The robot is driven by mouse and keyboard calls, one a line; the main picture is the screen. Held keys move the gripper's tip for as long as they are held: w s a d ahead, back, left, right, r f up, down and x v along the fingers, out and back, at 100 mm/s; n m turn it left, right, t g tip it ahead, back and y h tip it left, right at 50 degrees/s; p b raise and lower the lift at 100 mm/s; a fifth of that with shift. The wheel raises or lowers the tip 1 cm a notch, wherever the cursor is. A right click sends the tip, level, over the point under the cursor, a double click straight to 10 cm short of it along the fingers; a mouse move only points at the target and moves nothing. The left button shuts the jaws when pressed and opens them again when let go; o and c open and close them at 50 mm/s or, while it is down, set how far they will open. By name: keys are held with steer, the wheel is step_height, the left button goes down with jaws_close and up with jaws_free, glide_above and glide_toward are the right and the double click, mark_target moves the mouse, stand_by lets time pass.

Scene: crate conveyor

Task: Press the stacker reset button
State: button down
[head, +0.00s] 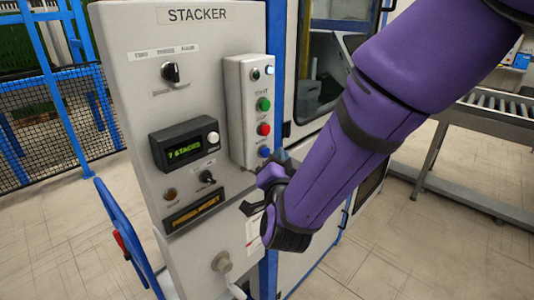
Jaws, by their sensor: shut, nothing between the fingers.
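The grey stacker panel (120,75) with the heading "STACKER" stands left of centre in the head view. A light button box (235,110) on its right side carries a green button (263,104), a red button (263,129) and a blue button (264,152) in a column. The small labels by them are too blurred to read, so I cannot tell which is the reset button. My gripper (258,192) is shut and empty, just below the blue button and in front of the panel's lower right. Whether it touches the panel is unclear.
A display box (184,145), a selector knob (171,73) and an amber-lettered plate (194,212) are also on the panel. A blue rail (118,220) stands at lower left. A mesh fence (50,115) is behind, and a roller conveyor (490,105) is at right.

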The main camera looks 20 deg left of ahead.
steer(key=shift+a, duration=0.1)
stand_by(0.3)
steer(key=shift+w+a, duration=0.15)
steer(key=shift+a, duration=0.15)
steer(key=shift+w+a, duration=0.15)
steer(key=shift+a, duration=0.25)
stand_by(0.8)
steer(key=shift+d, duration=0.1)
steer(key=shift+s+d, duration=0.35)
steer(key=shift+d, duration=0.35)
steer(key=shift+s+d, duration=0.3)
steer(key=shift+d, duration=0.45)
steer(key=shift+s+d, duration=0.35)
steer(key=shift+d, duration=0.45)
steer(key=shift+s+d, duration=0.3)
steer(key=shift+d, duration=0.45)
